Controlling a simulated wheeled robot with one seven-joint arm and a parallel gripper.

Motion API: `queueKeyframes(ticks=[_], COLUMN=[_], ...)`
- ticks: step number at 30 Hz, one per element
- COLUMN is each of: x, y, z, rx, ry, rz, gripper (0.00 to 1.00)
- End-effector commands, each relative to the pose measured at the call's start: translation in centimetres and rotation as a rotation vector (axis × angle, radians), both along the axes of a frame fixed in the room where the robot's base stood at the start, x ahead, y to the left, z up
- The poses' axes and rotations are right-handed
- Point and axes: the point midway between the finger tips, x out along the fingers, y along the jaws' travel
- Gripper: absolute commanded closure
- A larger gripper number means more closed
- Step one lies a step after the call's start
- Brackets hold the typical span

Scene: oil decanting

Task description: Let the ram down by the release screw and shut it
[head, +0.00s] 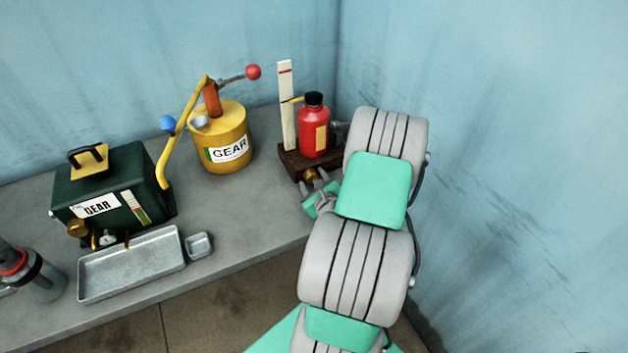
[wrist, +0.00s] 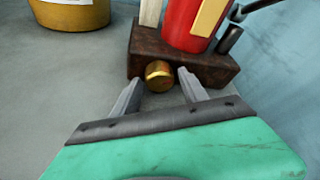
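The ram is a red bottle-shaped jack (head: 313,133) with a black cap, standing upright on a dark brown base block (head: 292,164) at the back right of the bench. Its red body (wrist: 190,22) and base (wrist: 215,72) also show in the wrist view. The brass release screw (wrist: 159,75) sticks out of the front of the base; it is partly seen in the head view (head: 310,175). My gripper (wrist: 159,88) is open, its two fingers on either side of the screw, with gaps visible. Whether the fingertips touch the screw cannot be told.
A yellow GEAR can (head: 224,138) with a pump handle, a green GEAR box (head: 115,187) and a metal tray (head: 132,265) stand to the left. Blue walls close in behind and right.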

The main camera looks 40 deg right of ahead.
Motion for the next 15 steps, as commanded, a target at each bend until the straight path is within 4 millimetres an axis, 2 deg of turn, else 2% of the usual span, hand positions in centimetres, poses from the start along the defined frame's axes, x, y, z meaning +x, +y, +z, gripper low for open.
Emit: queueKeyframes(ticks=[3,15], x=[0.01,-0.01], y=[0.01,-0.06], z=[0.00,0.11], rx=[0.000,0.027], ry=[0.000,-0.009], rz=[0.000,-0.001], gripper=[0.39,0.39])
